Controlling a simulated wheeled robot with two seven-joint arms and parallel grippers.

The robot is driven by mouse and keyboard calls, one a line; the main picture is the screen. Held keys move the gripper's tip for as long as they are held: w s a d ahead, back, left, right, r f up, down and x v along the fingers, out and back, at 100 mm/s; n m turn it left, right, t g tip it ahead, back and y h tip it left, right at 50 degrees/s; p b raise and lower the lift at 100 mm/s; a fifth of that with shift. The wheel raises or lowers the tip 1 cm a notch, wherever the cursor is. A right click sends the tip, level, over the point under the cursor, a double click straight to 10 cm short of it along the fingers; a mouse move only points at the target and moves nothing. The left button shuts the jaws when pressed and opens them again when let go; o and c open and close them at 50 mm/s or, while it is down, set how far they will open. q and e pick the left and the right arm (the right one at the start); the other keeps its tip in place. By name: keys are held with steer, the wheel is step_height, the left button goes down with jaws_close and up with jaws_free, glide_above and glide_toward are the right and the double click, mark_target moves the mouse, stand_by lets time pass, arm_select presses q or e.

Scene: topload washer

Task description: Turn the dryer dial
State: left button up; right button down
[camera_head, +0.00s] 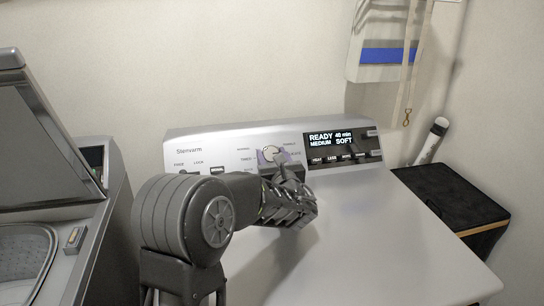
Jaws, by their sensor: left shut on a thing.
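The dryer (395,225) stands in the middle, with a sloped control panel at its back. The dryer dial (269,153) is a round light knob with a purplish ring on that panel, left of the dark display (339,140). The display reads "READY 40 min MEDIUM SOFT". My left gripper (278,166) reaches the panel from the front left, with its fingertips at the lower part of the dial. It is shut on the dial; the exact finger contact is partly hidden by the gripper body. My right gripper is not in view.
An open-lidded washer (92,222) stands at the left, its lid (48,135) raised. Small buttons line the panel right of the dial. A black-topped box (452,194) stands right of the dryer. A white and blue item (386,55) hangs on the wall. The dryer top is clear.

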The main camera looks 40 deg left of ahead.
arm_select(q)
steer(key=c, duration=0.7)
steer(key=shift+o, duration=0.2)
steer(key=shift+f+n+g+y+b, duration=0.1)
steer(key=shift+n+g+y+b, duration=0.5)
steer(key=shift+n, duration=0.5)
steer(key=n+g, duration=0.1)
steer(key=n, duration=0.1)
steer(key=shift+w+d+n+g+y+b, duration=0.1)
steer(key=shift+w+n+g+y+b, duration=0.05)
steer(key=shift+n+g+y+b, duration=0.2)
steer(key=shift+n+g, duration=0.85)
steer(key=shift+n, duration=0.3)
steer(key=shift+n+g, duration=0.9)
steer(key=shift+n, duration=0.6)
